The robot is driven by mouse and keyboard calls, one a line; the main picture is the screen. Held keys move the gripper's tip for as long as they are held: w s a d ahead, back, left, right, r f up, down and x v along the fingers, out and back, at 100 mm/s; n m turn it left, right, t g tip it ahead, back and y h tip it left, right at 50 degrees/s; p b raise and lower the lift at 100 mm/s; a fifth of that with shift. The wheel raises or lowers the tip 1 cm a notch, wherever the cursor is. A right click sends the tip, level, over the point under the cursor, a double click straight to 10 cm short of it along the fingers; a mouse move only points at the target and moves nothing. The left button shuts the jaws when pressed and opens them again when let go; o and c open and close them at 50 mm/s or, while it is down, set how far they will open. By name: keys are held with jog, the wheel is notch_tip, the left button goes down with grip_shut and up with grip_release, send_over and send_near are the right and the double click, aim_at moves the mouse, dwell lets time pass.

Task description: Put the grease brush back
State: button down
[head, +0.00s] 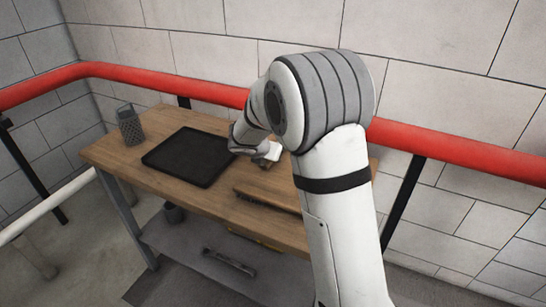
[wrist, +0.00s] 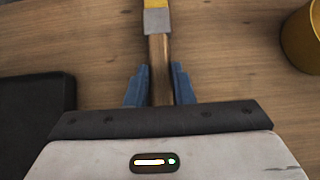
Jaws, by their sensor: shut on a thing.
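The grease brush (wrist: 157,20) shows in the wrist view, with a wooden handle, a grey metal ferrule and a yellow part at the top edge, where it is cut off. My gripper (wrist: 158,86) has its blue fingers on both sides of the handle and is shut on it. The brush is over the wooden tabletop; I cannot tell whether it touches the wood. In the head view my gripper (head: 265,152) is over the table, just right of the black tray (head: 195,157). The brush cannot be made out there.
A yellow round container (wrist: 304,38) stands right of the brush in the wrist view. A metal grater (head: 130,125) stands at the table's left end. A long brown item (head: 266,200) lies near the front edge. A red pipe (head: 215,90) runs behind the table (head: 112,152).

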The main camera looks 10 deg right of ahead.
jog(key=shift+f, duration=0.15)
jog(key=c, duration=1.3)
grip_release()
jog(key=shift+o, duration=0.2)
jog(key=shift+r, duration=0.2)
jog(key=p+v, duration=0.2)
jog(key=v, duration=0.9)
jog(key=s+d+r+m+g+y, duration=0.1)
jog(key=s+d+m+g, duration=0.1)
jog(key=s+d+m, duration=0.35)
jog(key=s+d+r+m+g, duration=0.1)
jog(key=s+d+m, duration=0.1)
jog(key=s+m, duration=0.55)
jog(key=s+f+m+g+y, duration=0.1)
jog(key=s+m+y, duration=0.3)
jog(key=s+m, duration=1.1)
jog(key=shift+s+f+m+g, duration=0.3)
jog(key=shift+s+m+g, duration=0.1)
jog(key=shift+s+g, duration=0.2)
